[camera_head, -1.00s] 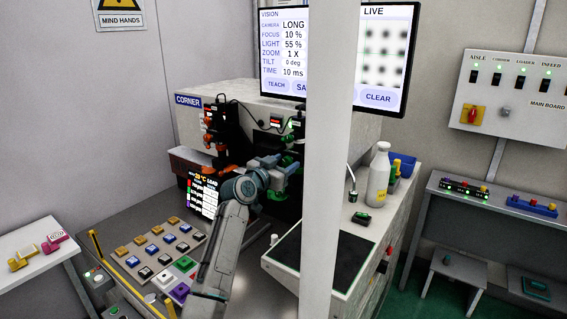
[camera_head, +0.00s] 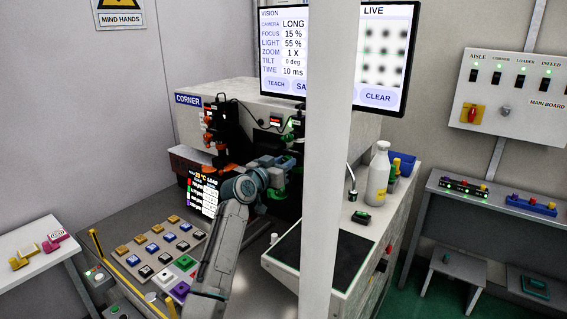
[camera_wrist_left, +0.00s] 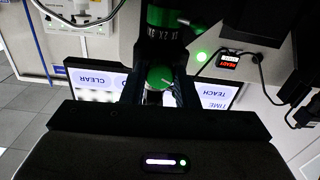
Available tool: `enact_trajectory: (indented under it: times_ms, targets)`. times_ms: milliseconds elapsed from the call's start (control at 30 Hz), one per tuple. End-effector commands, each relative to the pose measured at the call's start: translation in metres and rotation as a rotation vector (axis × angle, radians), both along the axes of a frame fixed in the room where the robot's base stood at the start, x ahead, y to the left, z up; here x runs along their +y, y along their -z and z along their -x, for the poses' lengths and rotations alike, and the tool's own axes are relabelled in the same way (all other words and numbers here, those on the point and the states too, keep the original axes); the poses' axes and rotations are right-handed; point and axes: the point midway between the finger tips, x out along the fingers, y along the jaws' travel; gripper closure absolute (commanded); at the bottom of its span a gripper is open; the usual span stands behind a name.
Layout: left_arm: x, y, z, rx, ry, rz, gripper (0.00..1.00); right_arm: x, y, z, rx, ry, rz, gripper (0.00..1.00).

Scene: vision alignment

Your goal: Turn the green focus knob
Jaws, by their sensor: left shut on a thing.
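The green focus knob (camera_wrist_left: 160,77) shows in the left wrist view, between the two fingers of my left gripper (camera_wrist_left: 159,88). The fingers are shut on it from both sides. A dark lens barrel with a green band (camera_wrist_left: 165,18) and zoom marks is just beyond it. In the head view my left gripper (camera_head: 283,165) is at the dark camera unit under the monitor, and the knob is largely hidden there. The monitor (camera_head: 283,50) reads FOCUS 15 %, LIGHT 55 % and ZOOM 1 X. Its live picture (camera_head: 383,50) shows blurred dark dots. My right gripper is not in view.
A pale upright post (camera_head: 325,200) covers part of the monitor and machine. A second dark camera unit (camera_head: 222,125) hangs to the left of my gripper. A button panel (camera_head: 155,255) is at lower left. A white bottle (camera_head: 379,175) stands on the right-hand counter.

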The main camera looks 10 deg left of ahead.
Motion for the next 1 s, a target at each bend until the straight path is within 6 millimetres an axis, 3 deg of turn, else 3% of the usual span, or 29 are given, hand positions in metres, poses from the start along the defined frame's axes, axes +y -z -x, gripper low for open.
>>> enact_trajectory:
  times_ms: [1000]
  targets:
    - [0.000,-0.001,0.000,0.360,-0.001,0.868,0.96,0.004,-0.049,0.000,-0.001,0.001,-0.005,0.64]
